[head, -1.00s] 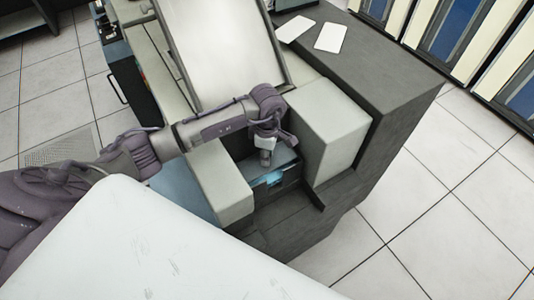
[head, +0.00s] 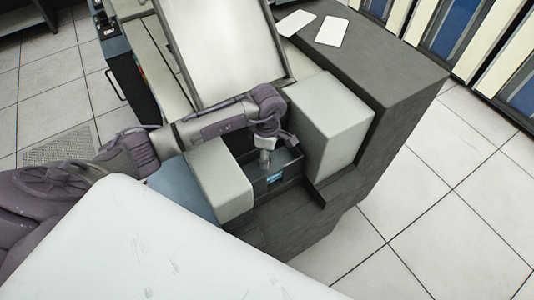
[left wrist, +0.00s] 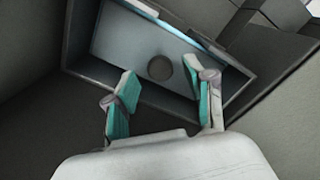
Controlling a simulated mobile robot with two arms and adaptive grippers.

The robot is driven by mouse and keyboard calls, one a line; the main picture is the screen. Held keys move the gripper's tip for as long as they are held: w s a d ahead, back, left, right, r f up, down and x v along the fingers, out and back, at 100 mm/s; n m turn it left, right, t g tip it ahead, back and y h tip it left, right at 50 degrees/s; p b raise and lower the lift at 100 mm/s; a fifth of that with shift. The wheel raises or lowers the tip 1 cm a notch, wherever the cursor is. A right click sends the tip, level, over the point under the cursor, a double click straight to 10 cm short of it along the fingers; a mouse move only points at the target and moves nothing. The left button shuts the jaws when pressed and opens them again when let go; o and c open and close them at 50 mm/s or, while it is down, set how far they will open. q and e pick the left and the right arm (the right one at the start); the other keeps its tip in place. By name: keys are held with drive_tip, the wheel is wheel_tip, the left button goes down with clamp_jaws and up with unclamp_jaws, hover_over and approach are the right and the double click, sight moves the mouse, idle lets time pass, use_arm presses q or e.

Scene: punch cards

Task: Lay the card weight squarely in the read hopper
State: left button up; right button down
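The read hopper (head: 290,168) is a dark open box between two pale grey blocks. My left gripper (head: 264,160) points down over it. In the left wrist view, a flat grey plate with a dark round knob, apparently the card weight (left wrist: 128,50), lies inside the hopper walls (left wrist: 75,30). The arm hides part of the hopper in the head view. My right gripper is not in view.
Pale blocks stand left (head: 222,182) and right (head: 328,125) of the hopper. A tilted light panel (head: 222,50) rises behind it. Two white cards (head: 332,31) (head: 295,23) lie on the dark machine top (head: 385,65). Floor to the right is clear.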

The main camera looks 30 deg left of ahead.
use_arm(q)
wheel_tip(320, 180, up, 12)
idle(0.7)
idle(0.4)
